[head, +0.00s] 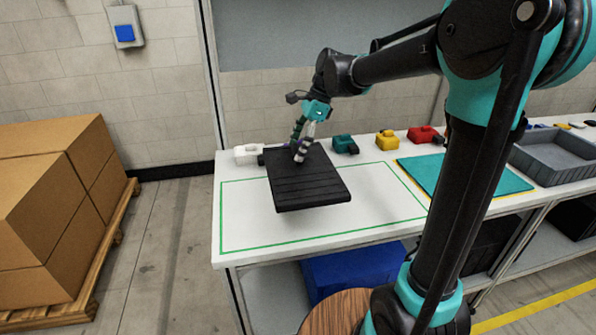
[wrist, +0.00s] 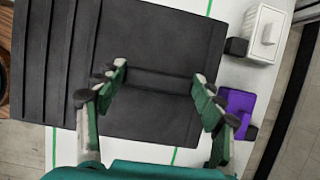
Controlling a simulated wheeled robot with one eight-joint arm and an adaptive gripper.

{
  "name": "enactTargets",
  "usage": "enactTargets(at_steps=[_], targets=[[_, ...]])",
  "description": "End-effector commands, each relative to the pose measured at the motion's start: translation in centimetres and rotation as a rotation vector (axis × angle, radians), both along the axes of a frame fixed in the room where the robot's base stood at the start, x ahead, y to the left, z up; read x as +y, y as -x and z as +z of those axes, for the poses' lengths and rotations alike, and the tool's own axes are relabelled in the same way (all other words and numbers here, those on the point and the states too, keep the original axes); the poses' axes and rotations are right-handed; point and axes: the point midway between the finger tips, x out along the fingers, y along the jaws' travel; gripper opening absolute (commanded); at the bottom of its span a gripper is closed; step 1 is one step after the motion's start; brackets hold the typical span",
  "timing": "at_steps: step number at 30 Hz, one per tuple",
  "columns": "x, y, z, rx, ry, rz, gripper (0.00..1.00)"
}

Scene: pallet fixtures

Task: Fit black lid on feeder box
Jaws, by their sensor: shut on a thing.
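The black lid (head: 310,184) is a flat square plate with ridges across its near part. It is over the left part of the white table, inside the green outline, and looks raised slightly above the surface. My gripper (head: 300,156) comes down on the lid's far part and is shut on it. In the wrist view, my gripper's (wrist: 160,72) two fingers stand apart across a raised bar on the lid (wrist: 150,35); the exact contact is hard to see. A grey open box (head: 521,158), which may be the feeder box, stands at the right.
A white device (head: 248,153) stands by the lid's far left corner, with a purple block (wrist: 235,104) close by. Teal (head: 345,144), yellow (head: 386,139) and red (head: 421,135) items line the back. A teal mat (head: 465,178) lies between the outline and grey box.

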Motion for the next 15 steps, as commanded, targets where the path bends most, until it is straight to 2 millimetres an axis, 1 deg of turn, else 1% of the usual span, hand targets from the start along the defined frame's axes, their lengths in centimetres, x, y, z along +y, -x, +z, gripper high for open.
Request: enactTargets(at_steps=[1, 3, 6, 11, 15], targets=[[0.0, 0.0, -1.1, 0.000, 0.000, 0.000, 0.08], [0.0, 0.0, -2.4, 0.000, 0.000, 0.000, 0.08], [0.0, 0.0, -3.7, 0.000, 0.000, 0.000, 0.08], [0.0, -0.1, -4.8, 0.000, 0.000, 0.000, 0.08], [0.0, 0.0, -6.5, 0.001, 0.000, 0.000, 0.08]])
